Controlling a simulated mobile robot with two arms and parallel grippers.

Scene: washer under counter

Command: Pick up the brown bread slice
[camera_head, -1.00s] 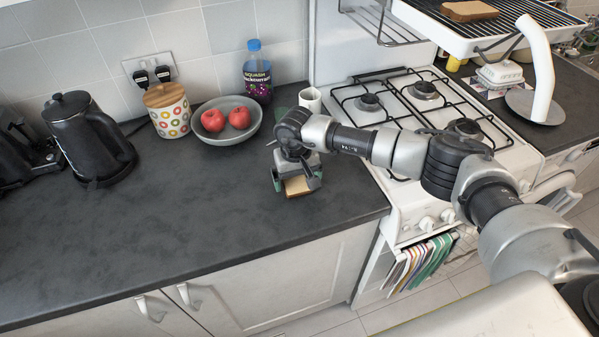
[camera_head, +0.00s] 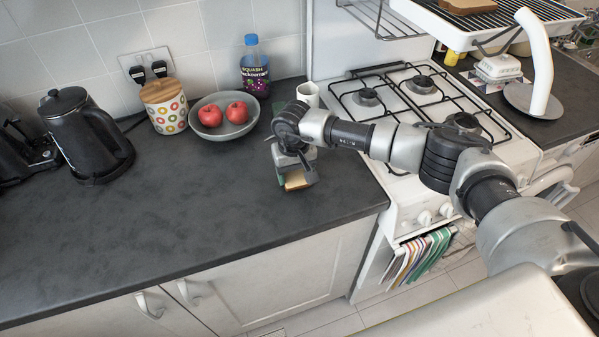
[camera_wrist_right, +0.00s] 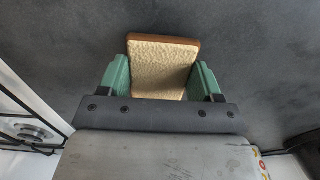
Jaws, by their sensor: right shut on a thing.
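The brown bread slice (camera_head: 295,180) is at my right gripper (camera_head: 296,178), over the dark counter left of the stove. In the right wrist view the slice (camera_wrist_right: 160,66) shows a pale, rough face and a brown crust along its far edge. It sits between the two green fingers of my right gripper (camera_wrist_right: 160,80), which is shut on it. The gripper body hides the near part of the slice. Whether the slice touches the counter cannot be told. My left gripper is not in view.
A grey bowl with two red apples (camera_head: 224,130), a patterned jar (camera_head: 165,108), a black kettle (camera_head: 86,138) and a bottle (camera_head: 255,70) stand at the back. A white cup (camera_head: 309,94) is behind my arm. The gas stove (camera_head: 415,100) is right. The front counter is clear.

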